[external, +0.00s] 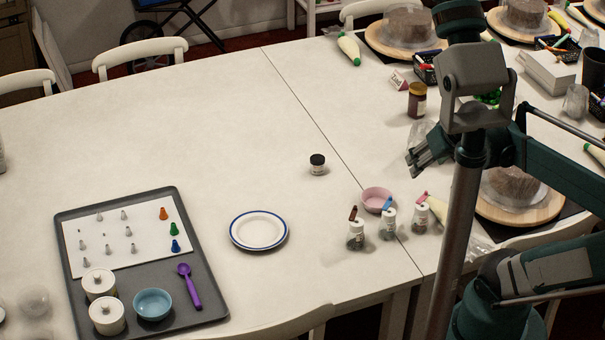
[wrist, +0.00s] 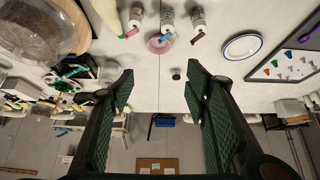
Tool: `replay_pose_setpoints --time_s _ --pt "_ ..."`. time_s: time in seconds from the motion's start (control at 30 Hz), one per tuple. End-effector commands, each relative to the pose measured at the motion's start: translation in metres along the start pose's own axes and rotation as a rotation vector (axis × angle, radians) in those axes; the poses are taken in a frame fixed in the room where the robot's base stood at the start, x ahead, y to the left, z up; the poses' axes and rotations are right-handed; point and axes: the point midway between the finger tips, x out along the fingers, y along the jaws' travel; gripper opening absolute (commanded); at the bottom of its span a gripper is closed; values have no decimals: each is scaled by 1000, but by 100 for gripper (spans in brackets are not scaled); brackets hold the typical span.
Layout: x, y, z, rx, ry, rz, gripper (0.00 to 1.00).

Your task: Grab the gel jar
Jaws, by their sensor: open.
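A small clear jar with a black lid, likely the gel jar (external: 317,164), stands upright alone on the white table, right of the blue-rimmed plate. In the wrist view its dark lid (wrist: 176,74) shows small, in the gap between my fingers. My gripper (external: 413,160) is open and empty, above the table to the right of the jar and apart from it. In the wrist view both green-padded fingers (wrist: 158,85) are spread wide.
A pink bowl (external: 377,199) and several small bottles (external: 389,222) stand right of the jar, near the front edge. A brown jar with a gold lid (external: 417,108) stands behind my gripper. A plate (external: 259,230) and grey tray (external: 150,200) lie left. The table behind the jar is clear.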

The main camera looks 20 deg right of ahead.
Motion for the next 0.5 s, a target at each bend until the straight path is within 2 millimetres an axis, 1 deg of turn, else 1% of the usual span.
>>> replay_pose_setpoints --time_s 0.27,0.5 --pt "0 0 -5 12 -5 -1 47" --pt "4 -3 -27 67 -30 -2 47"
